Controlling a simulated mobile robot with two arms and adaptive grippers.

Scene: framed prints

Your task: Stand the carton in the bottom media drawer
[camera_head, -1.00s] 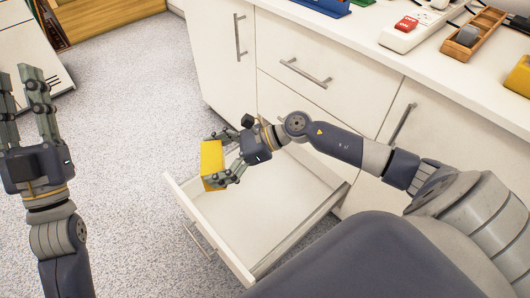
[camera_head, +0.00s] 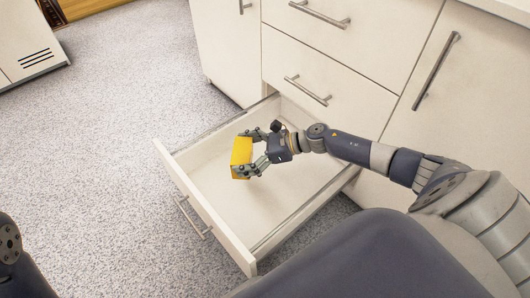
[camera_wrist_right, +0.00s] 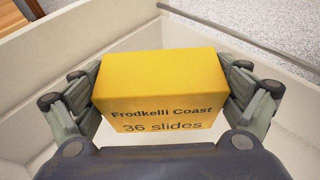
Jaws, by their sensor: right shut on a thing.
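The yellow carton (camera_head: 241,157) is held by my right gripper (camera_head: 255,153), over the open bottom drawer (camera_head: 205,219). In the right wrist view the carton (camera_wrist_right: 160,85) sits between both fingers, with "Frodkelli Coast 36 slides" printed on the side facing the camera. The drawer's walls (camera_wrist_right: 280,75) surround it in that view, and the pale drawer floor shows below. I cannot tell whether the carton's underside touches the floor. The drawer looks empty otherwise. Of my left arm, only a dark part shows at the lower left edge; its gripper is out of the picture.
The white cabinet has closed drawers with bar handles (camera_head: 308,90) above the open one, and a closed door (camera_head: 450,110) on the right. Speckled carpet (camera_head: 110,150) lies clear to the left. A white unit with vent slots (camera_head: 30,45) stands at the upper left.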

